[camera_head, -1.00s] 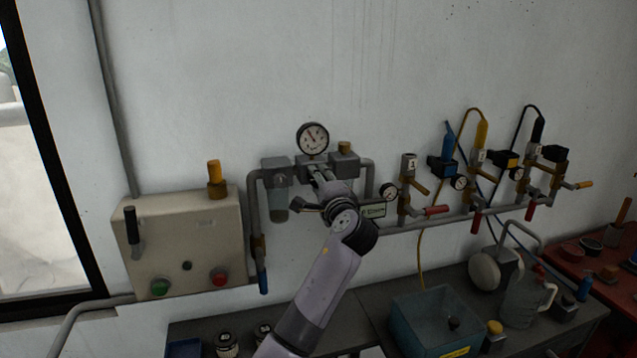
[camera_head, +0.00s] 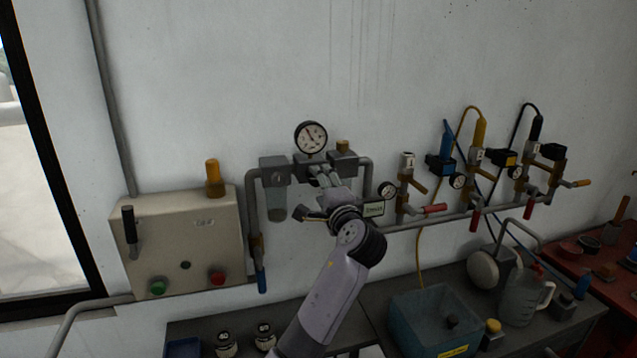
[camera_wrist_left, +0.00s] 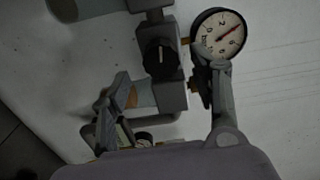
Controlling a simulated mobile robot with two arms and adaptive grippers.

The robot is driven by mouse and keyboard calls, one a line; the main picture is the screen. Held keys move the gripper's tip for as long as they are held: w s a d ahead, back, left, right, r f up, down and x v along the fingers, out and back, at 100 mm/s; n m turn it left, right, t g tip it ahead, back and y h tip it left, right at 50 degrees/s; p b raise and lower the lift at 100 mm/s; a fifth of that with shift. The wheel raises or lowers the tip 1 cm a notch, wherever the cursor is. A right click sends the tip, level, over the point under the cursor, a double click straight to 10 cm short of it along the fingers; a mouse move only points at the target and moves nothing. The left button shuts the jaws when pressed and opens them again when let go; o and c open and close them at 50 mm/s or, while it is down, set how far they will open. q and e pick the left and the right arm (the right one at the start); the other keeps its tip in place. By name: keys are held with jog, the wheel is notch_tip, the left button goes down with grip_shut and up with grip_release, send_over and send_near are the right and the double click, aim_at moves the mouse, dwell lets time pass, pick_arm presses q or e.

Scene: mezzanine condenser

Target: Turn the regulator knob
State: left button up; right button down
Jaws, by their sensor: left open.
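The regulator knob (camera_wrist_left: 160,56) is black with a pale line. It sits on a grey block below the pressure gauge (camera_head: 311,137); the gauge also shows in the wrist view (camera_wrist_left: 219,34). In the head view my left gripper (camera_head: 322,182) is in front of the regulator and hides the knob. In the wrist view its fingers (camera_wrist_left: 170,100) are spread, with the knob beyond the gap between them, toward the top of the picture. No finger visibly grips the knob. My right gripper is not in view.
A filter block (camera_head: 274,171) with a bowl stands left of the gripper, and a brass-topped block (camera_head: 342,164) to its right. Pipes and a small gauge (camera_head: 388,190) are close by. A control box (camera_head: 190,235) hangs at left. A bench with a blue bin (camera_head: 420,315) lies below.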

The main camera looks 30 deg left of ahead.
pick_arm(q)
jog(key=v, duration=0.8)
jog(key=shift+s, duration=0.2)
jog(key=shift+d, duration=0.15)
